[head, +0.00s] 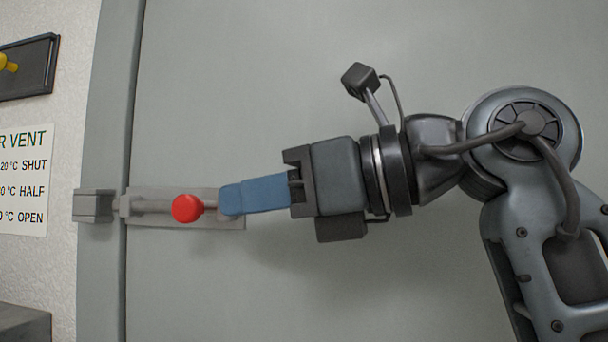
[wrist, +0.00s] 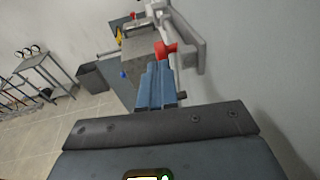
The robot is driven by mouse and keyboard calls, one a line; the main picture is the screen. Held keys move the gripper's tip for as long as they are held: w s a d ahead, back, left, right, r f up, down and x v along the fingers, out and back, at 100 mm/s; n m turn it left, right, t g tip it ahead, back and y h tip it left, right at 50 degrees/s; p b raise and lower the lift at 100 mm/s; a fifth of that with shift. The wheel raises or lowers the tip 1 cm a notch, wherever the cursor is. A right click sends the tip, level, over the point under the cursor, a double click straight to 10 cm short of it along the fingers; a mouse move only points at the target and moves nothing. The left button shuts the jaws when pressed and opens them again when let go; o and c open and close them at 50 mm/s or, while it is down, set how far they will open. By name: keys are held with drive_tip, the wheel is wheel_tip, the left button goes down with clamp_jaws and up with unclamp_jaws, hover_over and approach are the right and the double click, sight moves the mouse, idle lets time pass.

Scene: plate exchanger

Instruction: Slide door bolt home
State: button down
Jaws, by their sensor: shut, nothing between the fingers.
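The door bolt is a grey rod on a pale backplate (head: 236,222) on the grey door (head: 290,80). Its red knob (head: 187,208) stands out from the rod and also shows in the wrist view (wrist: 165,49). A grey block-shaped keeper (head: 93,206) is on the door frame, left of the backplate. The rod's left end reaches close to the keeper; I cannot tell whether it is inside. My gripper (head: 221,199) has its blue fingers shut and empty, pointing left, just right of the knob. In the wrist view the fingertips (wrist: 157,66) are close to the knob; contact is unclear.
A vent sign (head: 22,180) and a dark panel with a yellow knob (head: 12,66) are on the wall at left. A grey box edge (head: 24,325) is at lower left. The door surface around my gripper is clear.

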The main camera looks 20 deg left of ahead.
sight(188, 200)
drive_tip(key=shift+s+a+f, duration=0.1)
drive_tip(key=shift+a+f, duration=0.05)
drive_tip(key=shift+a, duration=0.65)
drive_tip(key=shift+a+f, duration=0.1)
drive_tip(key=shift+a, duration=0.65)
drive_tip(key=shift+s+a+p, duration=0.15)
drive_tip(key=shift+s+a, duration=0.05)
drive_tip(key=shift+a, duration=0.55)
drive_tip(key=shift+s+a+p, duration=0.1)
drive_tip(key=shift+s+a, duration=0.05)
drive_tip(key=shift+a, duration=0.55)
drive_tip(key=shift+s+a+p, duration=0.15)
drive_tip(key=shift+s+a, duration=0.05)
drive_tip(key=shift+a, duration=0.55)
drive_tip(key=shift+w+d, duration=0.1)
drive_tip(key=shift+d, duration=0.1)
drive_tip(key=w+d+r+b, duration=0.1)
drive_tip(key=d+r, duration=0.1)
drive_tip(key=d, duration=1.1)
drive_tip(key=shift+d, duration=0.35)
drive_tip(key=shift+r, duration=0.1)
